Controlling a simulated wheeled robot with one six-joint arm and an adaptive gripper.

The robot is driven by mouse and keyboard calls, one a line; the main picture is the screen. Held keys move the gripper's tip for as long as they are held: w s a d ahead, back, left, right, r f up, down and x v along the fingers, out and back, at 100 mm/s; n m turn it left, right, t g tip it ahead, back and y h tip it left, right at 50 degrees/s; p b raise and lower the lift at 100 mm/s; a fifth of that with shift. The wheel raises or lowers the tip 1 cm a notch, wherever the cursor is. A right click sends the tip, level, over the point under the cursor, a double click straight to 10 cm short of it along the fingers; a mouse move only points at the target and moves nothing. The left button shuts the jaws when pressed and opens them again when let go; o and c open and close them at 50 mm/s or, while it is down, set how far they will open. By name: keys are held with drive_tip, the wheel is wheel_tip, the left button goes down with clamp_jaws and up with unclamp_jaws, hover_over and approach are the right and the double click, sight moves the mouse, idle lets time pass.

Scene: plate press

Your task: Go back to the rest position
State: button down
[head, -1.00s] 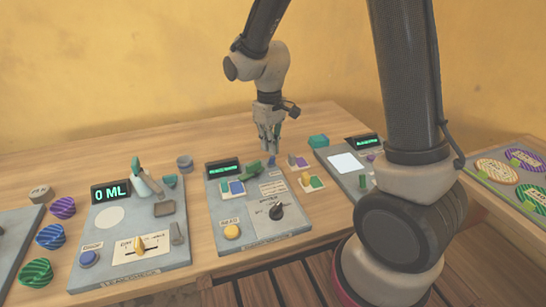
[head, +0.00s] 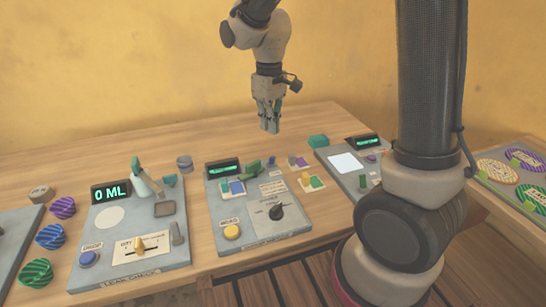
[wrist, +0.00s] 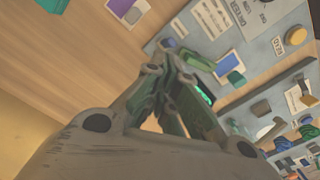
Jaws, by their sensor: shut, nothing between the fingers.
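My gripper (head: 270,125) hangs above the back of the middle panel in the head view, fingers pointing down. Its fingers are shut with nothing between them. In the wrist view its closed fingers (wrist: 170,95) point toward the panels and the table below. The middle grey panel (head: 230,208) has a dark knob, a yellow button (head: 231,231), small coloured blocks and a green-lit display. The gripper is clear of the panel and touches nothing.
The left panel (head: 112,240) has a display reading 0 ML and a blue button. A right panel (head: 340,180) has a white square. Striped lids (head: 50,237) lie at the left, patterned discs (head: 496,172) at the far right. The air around my gripper is free.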

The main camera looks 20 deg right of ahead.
idle(0.4)
drive_tip(key=s+d+r+m+t, duration=0.2)
drive_tip(key=s+d+r, duration=0.4)
drive_tip(key=s, duration=0.4)
drive_tip(key=s+d+r+m+t, duration=0.2)
drive_tip(key=s+d+r+m, duration=0.2)
drive_tip(key=s+d, duration=0.5)
drive_tip(key=shift+s+r, duration=0.95)
drive_tip(key=shift+s, duration=0.05)
drive_tip(key=shift+a, duration=0.1)
